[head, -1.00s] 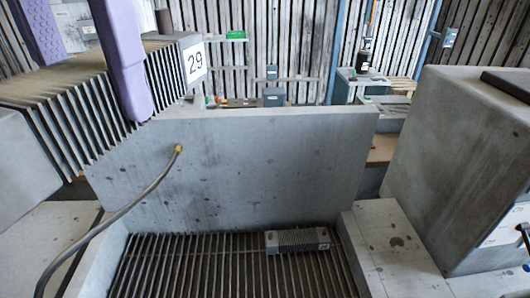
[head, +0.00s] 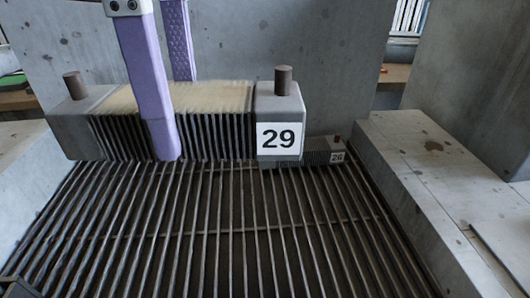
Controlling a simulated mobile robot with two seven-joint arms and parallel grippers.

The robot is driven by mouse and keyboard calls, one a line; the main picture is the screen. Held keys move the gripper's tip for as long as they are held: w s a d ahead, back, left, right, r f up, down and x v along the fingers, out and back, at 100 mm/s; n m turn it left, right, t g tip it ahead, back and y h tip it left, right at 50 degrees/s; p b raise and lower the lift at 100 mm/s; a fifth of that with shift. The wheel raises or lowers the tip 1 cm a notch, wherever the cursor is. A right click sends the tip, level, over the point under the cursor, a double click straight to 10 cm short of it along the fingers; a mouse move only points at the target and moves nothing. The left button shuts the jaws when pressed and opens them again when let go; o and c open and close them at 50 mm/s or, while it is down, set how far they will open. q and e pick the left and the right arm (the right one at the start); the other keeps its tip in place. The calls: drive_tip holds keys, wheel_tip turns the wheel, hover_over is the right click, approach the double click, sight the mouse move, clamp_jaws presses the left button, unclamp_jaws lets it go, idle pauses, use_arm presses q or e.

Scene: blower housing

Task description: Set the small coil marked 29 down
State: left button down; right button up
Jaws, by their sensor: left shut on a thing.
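The coil marked 29 (head: 279,128) is a grey finned block with a tan top, a plain end block on each side and a dark peg on each end. My left gripper (head: 170,105) has purple fingers, one in front of the fins and one behind, and is shut on the coil left of its middle. The coil is level, low over the barred grate (head: 215,235). I cannot tell whether its underside touches the bars. The rear fingertip is hidden behind the coil. My right gripper is not in view.
A smaller coil marked 26 (head: 322,157) lies on the grate just behind and right of the 29 block, partly hidden by it. Concrete walls enclose the grate: a back wall (head: 325,50) and a right ledge (head: 415,175).

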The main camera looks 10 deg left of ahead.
sight(225, 277)
use_arm(q)
drive_tip(key=f+m+b, duration=0.1)
drive_tip(key=f, duration=0.1)
drive_tip(key=d+f+m, duration=0.1)
drive_tip(key=f+m, duration=0.1)
drive_tip(key=shift+w+f+b, duration=0.1)
drive_tip(key=shift+f+b, duration=0.1)
drive_tip(key=shift+b, duration=0.2)
drive_tip(key=shift+m, duration=0.3)
wheel_tip(225, 277, down, 20)
drive_tip(key=b, duration=0.4)
drive_tip(key=shift+r, duration=0.1)
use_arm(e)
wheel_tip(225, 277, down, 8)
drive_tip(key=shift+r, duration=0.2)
use_arm(q)
drive_tip(key=shift+f, duration=0.2)
unclamp_jaws()
wheel_tip(225, 277, up, 12)
drive_tip(key=p, duration=0.2)
drive_tip(key=shift+r, duration=0.2)
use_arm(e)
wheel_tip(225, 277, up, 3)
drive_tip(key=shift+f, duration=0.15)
